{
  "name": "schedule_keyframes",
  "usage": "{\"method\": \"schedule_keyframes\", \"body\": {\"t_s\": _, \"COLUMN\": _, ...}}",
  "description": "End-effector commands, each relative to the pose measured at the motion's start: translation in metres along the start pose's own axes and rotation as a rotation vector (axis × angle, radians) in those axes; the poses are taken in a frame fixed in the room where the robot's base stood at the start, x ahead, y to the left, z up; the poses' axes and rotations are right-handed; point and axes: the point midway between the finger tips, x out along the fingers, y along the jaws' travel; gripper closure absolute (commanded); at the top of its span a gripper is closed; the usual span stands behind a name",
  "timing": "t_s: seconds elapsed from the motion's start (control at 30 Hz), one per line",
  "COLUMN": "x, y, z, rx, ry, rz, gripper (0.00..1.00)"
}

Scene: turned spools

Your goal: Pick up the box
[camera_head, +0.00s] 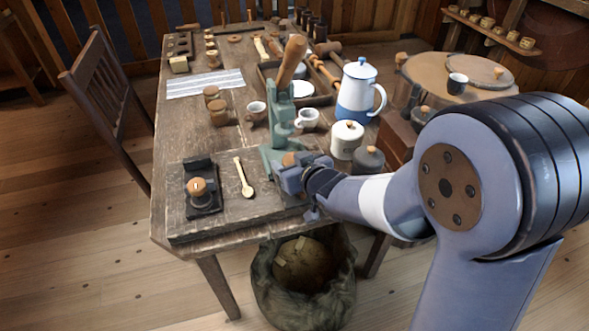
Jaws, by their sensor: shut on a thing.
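My gripper (291,170) is low over the front of the wooden table, at the foot of a green lever press (281,118) with a wooden handle. It is shut on a small brown wooden piece (289,159) that shows at the jaws. Most of that piece is hidden by the jaws and the press, so I cannot tell whether it is the box, or whether it touches the press or table.
A wooden spoon (244,178) and a black holder (202,196) lie left of my gripper. A blue-and-white pot (358,95), a white lidded jar (347,139) and a grey jar (368,159) stand to the right. A sack (270,283) stands below the table's front edge.

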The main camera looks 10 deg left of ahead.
Motion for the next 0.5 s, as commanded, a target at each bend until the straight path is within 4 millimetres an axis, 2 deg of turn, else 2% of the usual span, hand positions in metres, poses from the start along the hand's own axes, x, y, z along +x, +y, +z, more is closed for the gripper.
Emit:
{"method": "schedule_keyframes", "body": {"t_s": 0.03, "x": -0.0001, "y": 0.0, "z": 0.0, "rx": 0.0, "ry": 0.0, "rz": 0.0, "gripper": 0.65}}
{"method": "schedule_keyframes", "body": {"t_s": 0.17, "x": -0.0001, "y": 0.0, "z": -0.0002, "rx": 0.0, "ry": 0.0, "rz": 0.0, "gripper": 0.75}}
{"method": "schedule_keyframes", "body": {"t_s": 0.5, "x": -0.0029, "y": 0.0, "z": -0.0075, "rx": -0.001, "ry": 0.002, "rz": 0.0, "gripper": 0.75}}
